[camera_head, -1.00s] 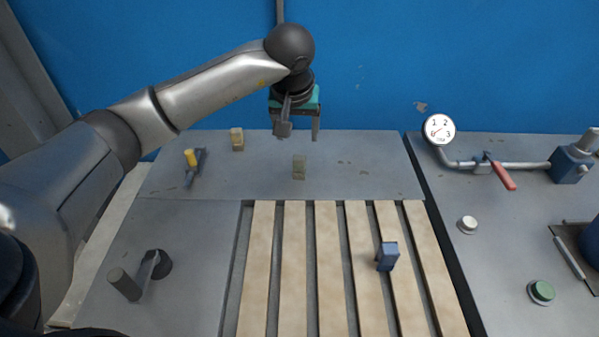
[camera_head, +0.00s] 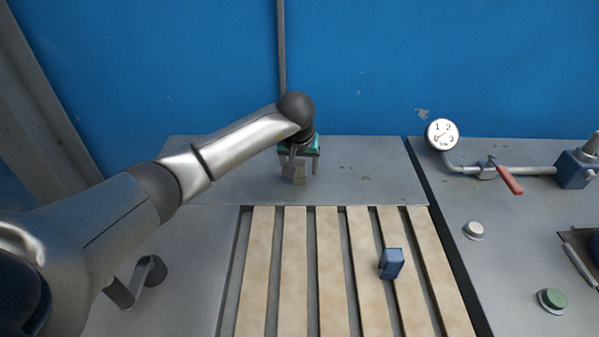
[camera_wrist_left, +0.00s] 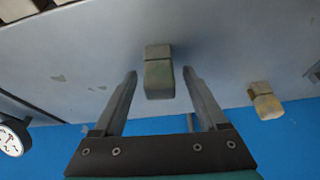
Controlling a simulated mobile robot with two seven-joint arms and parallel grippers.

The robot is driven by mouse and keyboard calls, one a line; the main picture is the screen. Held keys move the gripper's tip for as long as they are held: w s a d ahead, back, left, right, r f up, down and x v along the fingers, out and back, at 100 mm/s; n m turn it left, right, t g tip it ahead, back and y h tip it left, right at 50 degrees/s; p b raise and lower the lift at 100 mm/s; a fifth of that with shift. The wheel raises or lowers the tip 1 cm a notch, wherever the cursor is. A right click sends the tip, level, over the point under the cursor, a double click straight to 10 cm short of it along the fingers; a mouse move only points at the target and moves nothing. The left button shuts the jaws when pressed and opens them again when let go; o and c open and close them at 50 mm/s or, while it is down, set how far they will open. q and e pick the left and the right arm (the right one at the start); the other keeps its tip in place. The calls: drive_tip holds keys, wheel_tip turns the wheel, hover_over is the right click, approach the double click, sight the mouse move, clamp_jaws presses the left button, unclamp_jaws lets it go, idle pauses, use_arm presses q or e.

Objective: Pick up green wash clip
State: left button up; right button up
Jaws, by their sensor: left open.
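The green wash clip (camera_wrist_left: 158,75) is a small dull grey-green block on the grey bench top. In the left wrist view it shows between the two fingertips of my left gripper (camera_wrist_left: 159,76), with a gap on each side. In the head view my left gripper (camera_head: 303,170) points down at the rear grey panel, and its fingers largely hide the clip. The gripper is open and holds nothing. Whether the fingertips are level with the clip or still above it, I cannot tell. My right gripper is not in view.
A yellowish clip (camera_wrist_left: 265,102) sits beside, to the right in the wrist view. A blue clip (camera_head: 391,263) stands on the wooden slats (camera_head: 327,270). A pressure gauge (camera_head: 442,135) and red-handled valve (camera_head: 508,180) are at right. A blue wall (camera_head: 190,70) closes the back.

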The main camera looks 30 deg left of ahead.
use_arm(q)
drive_tip(key=shift+x, duration=0.75)
drive_tip(key=shift+r, duration=0.1)
clamp_jaws()
